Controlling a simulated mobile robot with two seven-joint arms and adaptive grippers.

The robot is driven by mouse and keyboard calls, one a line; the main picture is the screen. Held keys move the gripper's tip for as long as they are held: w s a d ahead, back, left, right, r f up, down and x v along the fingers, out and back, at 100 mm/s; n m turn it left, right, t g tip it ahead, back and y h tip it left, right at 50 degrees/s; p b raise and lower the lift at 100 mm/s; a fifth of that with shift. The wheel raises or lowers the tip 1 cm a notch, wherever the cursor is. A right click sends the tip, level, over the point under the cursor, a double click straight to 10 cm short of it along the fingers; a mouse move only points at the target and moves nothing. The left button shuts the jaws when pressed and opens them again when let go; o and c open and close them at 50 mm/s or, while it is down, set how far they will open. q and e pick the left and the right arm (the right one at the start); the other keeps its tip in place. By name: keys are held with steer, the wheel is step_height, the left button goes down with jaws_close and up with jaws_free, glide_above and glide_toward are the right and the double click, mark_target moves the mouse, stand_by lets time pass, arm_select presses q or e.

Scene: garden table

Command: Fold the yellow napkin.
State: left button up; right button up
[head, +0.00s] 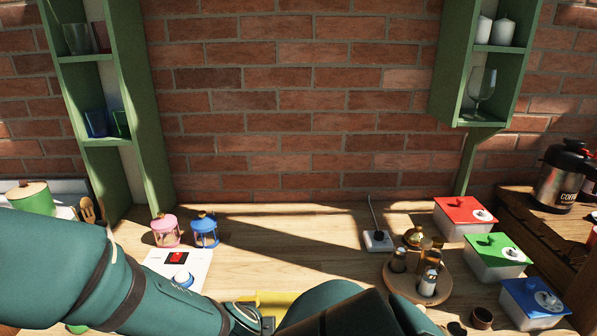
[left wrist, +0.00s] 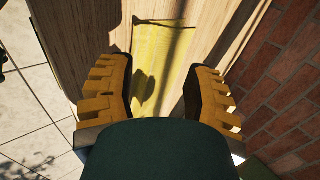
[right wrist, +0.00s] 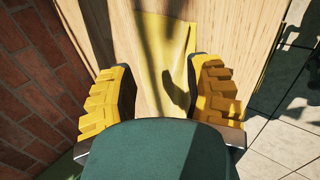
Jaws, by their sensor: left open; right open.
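The yellow napkin (head: 272,298) lies on the wooden table; in the head view only a strip of it shows past my arms. In the left wrist view the napkin (left wrist: 158,50) runs as a yellow band between the fingers of my left gripper (left wrist: 160,65), which is open and empty. In the right wrist view the napkin (right wrist: 158,42) stretches beyond the fingers of my right gripper (right wrist: 163,65), also open and empty. A narrow edge or crease shows along the cloth; I cannot tell how many layers it has. Shadows fall across it.
A round wooden tray (head: 403,285) with bottles and lidded boxes, one red-topped (head: 459,209), stand at right. The table's back middle (head: 290,235) is clear.

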arm_select(q)
steer(key=x, duration=0.3)
steer(key=shift+s+f, duration=0.15)
steer(key=shift+s, duration=0.05)
arm_select(e)
steer(key=x, duration=0.3)
steer(key=shift+s+d+f, duration=0.1)
steer(key=shift+s+f, duration=0.05)
arm_select(q)
steer(key=shift+w+f, duration=0.35)
steer(key=shift+f, duration=0.5)
arm_select(e)
steer(key=shift+w+f, duration=0.3)
steer(key=shift+f, duration=0.6)
arm_select(q)
steer(key=shift+r, duration=0.1)
arm_select(e)
steer(key=shift+r, duration=0.1)
arm_select(q)
steer(key=shift+w+r+g, duration=0.2)
steer(key=shift+w+g, duration=0.1)
steer(key=shift+w, duration=0.2)
arm_select(e)
steer(key=shift+w+r+g, duration=0.15)
steer(key=shift+w+g, duration=0.15)
steer(key=shift+w, duration=0.15)
steer(key=shift+r, duration=0.1)
